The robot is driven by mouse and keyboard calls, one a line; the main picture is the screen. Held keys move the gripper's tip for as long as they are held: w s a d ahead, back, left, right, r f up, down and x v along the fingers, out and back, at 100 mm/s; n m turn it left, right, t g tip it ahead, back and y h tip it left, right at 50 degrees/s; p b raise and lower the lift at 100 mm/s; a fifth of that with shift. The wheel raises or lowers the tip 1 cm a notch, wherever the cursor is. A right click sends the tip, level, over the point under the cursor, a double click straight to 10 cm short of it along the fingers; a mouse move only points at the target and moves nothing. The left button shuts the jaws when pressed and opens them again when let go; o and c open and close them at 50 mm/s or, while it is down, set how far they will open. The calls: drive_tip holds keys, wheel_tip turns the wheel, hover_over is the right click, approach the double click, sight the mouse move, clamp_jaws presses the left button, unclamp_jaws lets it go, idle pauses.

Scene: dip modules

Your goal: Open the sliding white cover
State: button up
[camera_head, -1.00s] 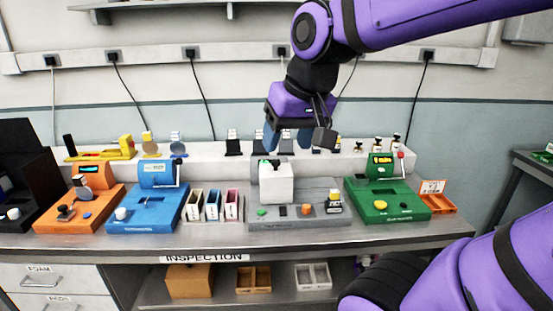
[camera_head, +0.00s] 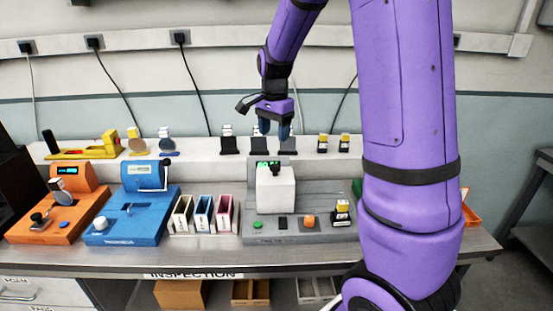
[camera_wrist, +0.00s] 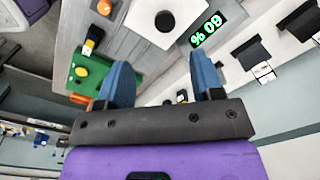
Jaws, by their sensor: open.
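The white cover (camera_head: 276,192) is a block-shaped housing with a black knob (camera_head: 275,168) on top. It sits on the grey machine (camera_head: 330,228), in front of a small green-lit display (camera_head: 262,164). The cover also shows at the top of the wrist view (camera_wrist: 143,22), with its knob facing the camera. My gripper (camera_head: 274,128) is open and empty, with blue fingers pointing down. In the head view it appears above and behind the cover, apart from it. In the wrist view the fingers (camera_wrist: 160,78) frame no object, and the cover lies beyond them.
The grey machine carries a green button (camera_head: 257,225), an orange knob (camera_head: 309,220) and a yellow-and-black piece (camera_head: 342,210). Narrow bins (camera_head: 203,215) and a blue machine (camera_head: 130,215) stand to its left. Black holders (camera_head: 259,145) line the back ledge. My arm hides most of the green machine.

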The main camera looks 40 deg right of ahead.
sight(275, 166)
drive_tip(key=shift+m, duration=0.3)
drive_tip(key=f, duration=0.7)
drive_tip(key=w+d+f, duration=0.1)
drive_tip(key=f, duration=0.3)
drive_tip(key=shift+f, duration=0.35)
drive_tip(key=shift+c, duration=0.3)
